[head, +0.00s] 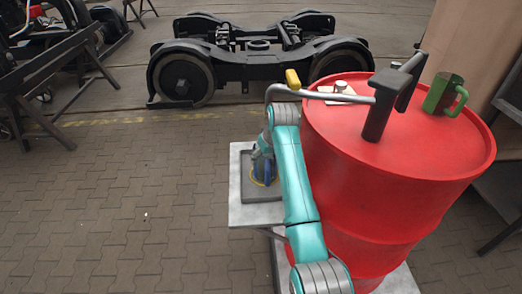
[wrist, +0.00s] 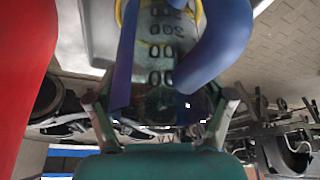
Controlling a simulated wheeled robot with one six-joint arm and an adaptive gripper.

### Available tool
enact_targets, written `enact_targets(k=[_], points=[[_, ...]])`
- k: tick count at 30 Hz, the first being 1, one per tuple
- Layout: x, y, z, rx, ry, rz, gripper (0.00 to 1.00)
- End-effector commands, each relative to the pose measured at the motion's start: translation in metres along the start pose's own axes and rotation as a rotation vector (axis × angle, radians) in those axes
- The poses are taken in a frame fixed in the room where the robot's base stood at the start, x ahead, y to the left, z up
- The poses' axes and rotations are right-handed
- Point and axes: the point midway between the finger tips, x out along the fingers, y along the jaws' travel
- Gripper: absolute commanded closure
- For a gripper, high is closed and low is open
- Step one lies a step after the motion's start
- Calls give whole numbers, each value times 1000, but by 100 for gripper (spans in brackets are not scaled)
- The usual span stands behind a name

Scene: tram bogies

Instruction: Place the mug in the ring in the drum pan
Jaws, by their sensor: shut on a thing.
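My gripper (head: 263,148) (wrist: 165,108) is shut on a mug (wrist: 160,75). The mug looks clear, with dark measuring marks and a blue handle (wrist: 222,45); its blue part also shows in the head view (head: 268,168). I hold it over the dark square pan (head: 268,197), to the left of the red drum. A yellow ring (head: 255,182) lies in the pan and shows around the mug's far end. My arm and gripper partly hide the mug. Whether its base touches the pan, I cannot tell.
The red drum (head: 390,160) stands close to the right of my arm. A green mug (head: 444,94) and a small pale pad (head: 338,92) rest on its top. The pan sits on a grey platform (head: 240,213). A bogie (head: 255,60) stands behind.

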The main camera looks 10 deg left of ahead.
Motion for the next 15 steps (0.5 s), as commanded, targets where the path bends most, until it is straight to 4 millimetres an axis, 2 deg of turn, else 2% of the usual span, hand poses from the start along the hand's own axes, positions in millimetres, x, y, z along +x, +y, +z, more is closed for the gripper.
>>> enact_targets(k=[3,13,14,15], points=[[7,-1,4,0,0,0,58],[9,-1,5,0,0,0,58],[9,-1,5,0,0,0,12],[9,-1,5,0,0,0,2]])
